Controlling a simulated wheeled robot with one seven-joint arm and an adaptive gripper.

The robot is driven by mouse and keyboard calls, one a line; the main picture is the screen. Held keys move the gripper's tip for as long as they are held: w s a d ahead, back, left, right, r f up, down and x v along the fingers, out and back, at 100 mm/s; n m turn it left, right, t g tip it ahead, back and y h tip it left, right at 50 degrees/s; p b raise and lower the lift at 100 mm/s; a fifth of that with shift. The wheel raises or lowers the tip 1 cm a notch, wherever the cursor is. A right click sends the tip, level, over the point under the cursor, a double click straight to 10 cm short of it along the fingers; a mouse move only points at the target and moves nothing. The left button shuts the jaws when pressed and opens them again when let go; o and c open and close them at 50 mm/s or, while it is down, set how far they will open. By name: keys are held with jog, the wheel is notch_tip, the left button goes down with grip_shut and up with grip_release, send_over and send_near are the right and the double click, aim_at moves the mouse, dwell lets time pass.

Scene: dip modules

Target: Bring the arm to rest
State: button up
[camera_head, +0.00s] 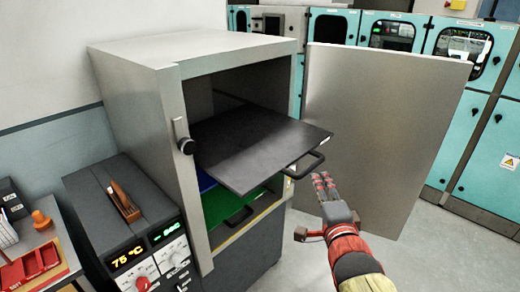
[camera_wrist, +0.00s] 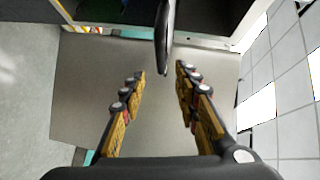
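My gripper (camera_head: 322,183) is in front of the open grey oven cabinet (camera_head: 140,95), just right of a dark tray's black handle (camera_head: 304,163). In the wrist view my gripper (camera_wrist: 158,72) has its two fingers spread with nothing between them. The black handle (camera_wrist: 165,38) shows just beyond the fingertips there, and I see no contact. The dark tray (camera_head: 262,145) sticks partly out of the cabinet's opening. My forearm, red and yellow, comes in from the lower right of the head view.
The open cabinet door (camera_head: 385,130) stands close behind my gripper on the right. A green tray (camera_head: 222,206) with a handle sits lower inside the cabinet. A control box (camera_head: 120,215) reading 75 °C stands at left. Teal cabinets (camera_head: 490,150) line the back; open floor (camera_head: 440,255) lies at lower right.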

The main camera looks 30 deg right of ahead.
jog(key=s+a+f+n+g+y, duration=0.2)
jog(key=s+a+f+n+g, duration=0.1)
jog(key=s+f+n+g, duration=0.65)
jog(key=s+a+r+n+y, duration=0.1)
jog(key=a+r+n+y, duration=0.1)
jog(key=a+n, duration=0.4)
jog(key=s+a+r+n+y+p, duration=0.1)
jog(key=a+r+n+y, duration=0.1)
jog(key=a+n, duration=0.4)
jog(key=a+y, duration=0.1)
jog(key=a, duration=0.4)
jog(key=shift+s+a, duration=0.15)
jog(key=shift+a, duration=0.25)
